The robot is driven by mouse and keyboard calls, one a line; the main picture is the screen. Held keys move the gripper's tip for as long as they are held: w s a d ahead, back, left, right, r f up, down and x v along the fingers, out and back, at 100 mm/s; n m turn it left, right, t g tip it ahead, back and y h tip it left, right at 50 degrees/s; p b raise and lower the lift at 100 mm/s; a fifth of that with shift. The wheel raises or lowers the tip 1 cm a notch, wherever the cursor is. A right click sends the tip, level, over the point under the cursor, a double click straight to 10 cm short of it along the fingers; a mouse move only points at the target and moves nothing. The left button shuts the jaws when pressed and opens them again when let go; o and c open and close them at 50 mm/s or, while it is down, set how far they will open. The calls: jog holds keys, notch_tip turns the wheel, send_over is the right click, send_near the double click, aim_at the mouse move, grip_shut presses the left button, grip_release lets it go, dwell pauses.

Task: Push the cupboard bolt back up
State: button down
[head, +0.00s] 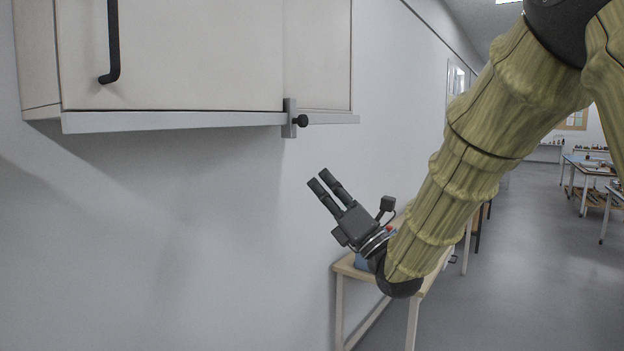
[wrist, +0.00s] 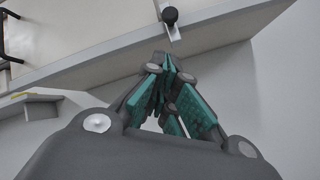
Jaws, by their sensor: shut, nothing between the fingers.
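The bolt is a grey metal plate (head: 289,118) with a round black knob (head: 301,120), at the lower edge of the white wall cupboard (head: 190,55). In the wrist view the knob (wrist: 169,15) and a bit of the plate (wrist: 174,33) show at the top, beyond my fingertips. My gripper (head: 319,179) is shut and empty. It is below and slightly right of the bolt in the head view, fingers pointing up and left, apart from it. In the wrist view the teal-padded fingers (wrist: 167,68) meet below the knob.
A grey rail (head: 180,121) runs along the cupboard's bottom edge. A black handle (head: 113,45) hangs on the door at left. A wooden table (head: 345,267) stands against the wall below my gripper. The wall under the cupboard is bare.

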jog(key=shift+v, duration=0.8)
